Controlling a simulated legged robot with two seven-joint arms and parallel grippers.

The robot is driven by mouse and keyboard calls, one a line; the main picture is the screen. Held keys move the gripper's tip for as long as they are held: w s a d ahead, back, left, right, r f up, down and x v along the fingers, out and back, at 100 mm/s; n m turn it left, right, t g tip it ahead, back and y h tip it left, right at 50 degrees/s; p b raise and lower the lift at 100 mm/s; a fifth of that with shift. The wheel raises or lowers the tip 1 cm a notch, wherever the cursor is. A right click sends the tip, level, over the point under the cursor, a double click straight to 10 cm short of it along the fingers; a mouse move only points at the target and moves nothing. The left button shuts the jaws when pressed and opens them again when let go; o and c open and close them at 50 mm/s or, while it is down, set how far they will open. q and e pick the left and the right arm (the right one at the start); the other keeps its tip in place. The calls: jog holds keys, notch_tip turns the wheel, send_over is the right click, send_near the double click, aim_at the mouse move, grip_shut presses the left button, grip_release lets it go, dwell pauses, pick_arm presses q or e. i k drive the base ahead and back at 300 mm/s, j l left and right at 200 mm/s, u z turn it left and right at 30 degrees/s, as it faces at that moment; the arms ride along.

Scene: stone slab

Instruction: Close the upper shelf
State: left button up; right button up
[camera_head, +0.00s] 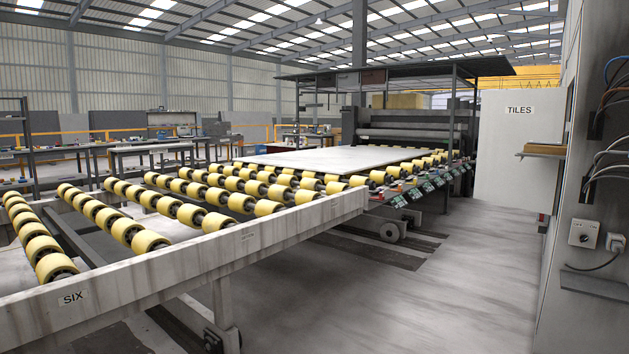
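No part clearly identifies itself as the upper shelf. A small ledge (541,152) with a wooden-coloured top sticks out from the right-hand wall or cabinet at mid height. Behind it stands a white panel (507,150) labelled "TILES"; I cannot tell whether it is a door or a fixed board. A lower dark ledge (597,284) runs along the grey surface at the far right. Neither of my grippers is in view.
A long roller conveyor (160,266) labelled "SIX", with yellow rollers, fills the left and middle. A pale stone slab (330,158) lies on its far part. A switch box (583,233) and cables are at right. Grey floor (450,290) between conveyor and right wall is clear.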

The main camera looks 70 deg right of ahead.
aim_at(532, 151)
jog(key=l+z, duration=0.4)
jog(key=i+l+z, duration=0.2)
jog(key=l+z, duration=0.25)
jog(key=i+l+z, duration=0.2)
jog(key=l+z, duration=0.2)
jog(key=i+l+z, duration=0.2)
jog(key=z, duration=0.25)
jog(key=i+l+z, duration=0.25)
jog(key=z, duration=0.15)
jog(key=i+l+z, duration=0.2)
jog(key=i+z, duration=0.25)
jog(key=i, duration=0.25)
jog(key=i+z, duration=0.4)
jog(key=i, duration=0.35)
